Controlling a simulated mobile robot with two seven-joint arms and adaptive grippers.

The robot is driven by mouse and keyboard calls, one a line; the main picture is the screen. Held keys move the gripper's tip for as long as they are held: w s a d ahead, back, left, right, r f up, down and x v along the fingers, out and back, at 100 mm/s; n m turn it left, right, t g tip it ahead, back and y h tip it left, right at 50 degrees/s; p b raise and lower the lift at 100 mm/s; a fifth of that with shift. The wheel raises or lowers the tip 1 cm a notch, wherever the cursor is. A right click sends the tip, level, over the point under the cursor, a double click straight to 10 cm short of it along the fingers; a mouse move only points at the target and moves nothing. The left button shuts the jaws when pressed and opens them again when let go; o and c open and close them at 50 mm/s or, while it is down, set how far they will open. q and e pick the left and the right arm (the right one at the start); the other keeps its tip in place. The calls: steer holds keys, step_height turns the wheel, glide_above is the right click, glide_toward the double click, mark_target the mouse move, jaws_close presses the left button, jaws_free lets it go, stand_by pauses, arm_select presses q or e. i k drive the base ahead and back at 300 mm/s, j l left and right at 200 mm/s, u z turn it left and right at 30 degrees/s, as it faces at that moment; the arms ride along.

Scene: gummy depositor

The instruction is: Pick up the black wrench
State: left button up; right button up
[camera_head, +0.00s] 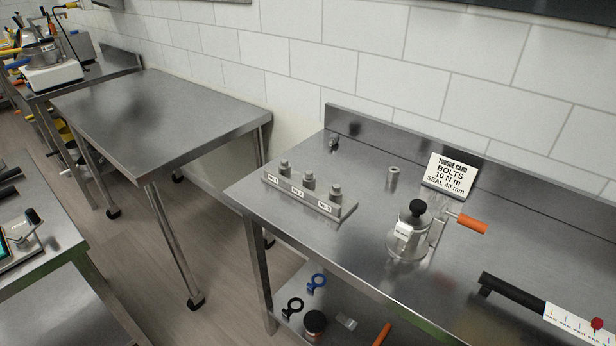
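A small black ring-headed tool (292,308), which looks like the black wrench, lies on the lower shelf of the right steel table. A similar blue ring-headed tool (317,283) lies just behind it and to its right. A longer tool with a black bar (515,294) and a white scale plate (578,323) lies on the tabletop at the lower right, cut off by the picture's edge. Neither of my grippers is in view.
The right steel table (290,231) carries a block with several metal posts (309,194), a metal pot (408,240) with an orange handle, and a torque card (450,174). A jar (315,323) stands beside the black tool. The middle table (150,105) is bare.

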mark_target(558, 317)
steer(key=z, duration=1.75)
